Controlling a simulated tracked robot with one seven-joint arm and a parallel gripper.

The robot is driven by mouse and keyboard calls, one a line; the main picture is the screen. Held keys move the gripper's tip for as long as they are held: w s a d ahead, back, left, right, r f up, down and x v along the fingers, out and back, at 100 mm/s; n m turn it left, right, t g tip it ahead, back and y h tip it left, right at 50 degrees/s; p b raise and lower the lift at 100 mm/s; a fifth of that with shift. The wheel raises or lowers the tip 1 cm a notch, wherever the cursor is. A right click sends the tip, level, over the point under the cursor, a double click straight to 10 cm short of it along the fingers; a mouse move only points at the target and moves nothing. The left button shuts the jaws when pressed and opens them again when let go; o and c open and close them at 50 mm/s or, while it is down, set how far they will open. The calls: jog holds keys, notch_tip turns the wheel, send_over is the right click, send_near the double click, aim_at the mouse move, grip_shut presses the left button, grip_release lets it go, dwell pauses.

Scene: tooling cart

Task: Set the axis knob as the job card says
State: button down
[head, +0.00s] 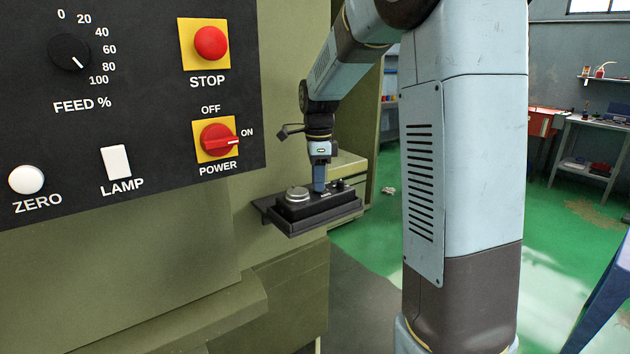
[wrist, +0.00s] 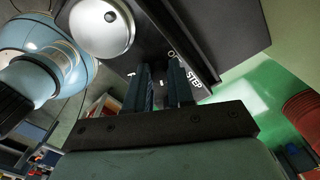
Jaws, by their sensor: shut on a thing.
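A black control box (head: 318,215) with a silver handwheel (head: 297,194) sits on a bracket on the green machine's side. My gripper (head: 319,188) points down onto the box, just right of the handwheel. In the wrist view its two fingers (wrist: 160,75) are close together against the box face, beside the handwheel (wrist: 102,28). They are shut on a small knob, which by its place looks like the axis knob; the fingers hide it and its setting. A STEP label (wrist: 194,80) shows right of the fingers. I cannot make out a job card.
A second small dark knob (head: 340,184) stands on the box close to the right of my gripper. The machine panel (head: 150,130) with STOP button and POWER switch fills the left. My arm column blocks part of the right. Green floor beyond the box looks open.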

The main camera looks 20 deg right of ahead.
dwell(0.5)
jog(key=c, duration=1)
grip_release()
jog(key=shift+r, duration=0.1)
notch_tip(320, 180, up, 14)
jog(key=shift+f, duration=0.2)
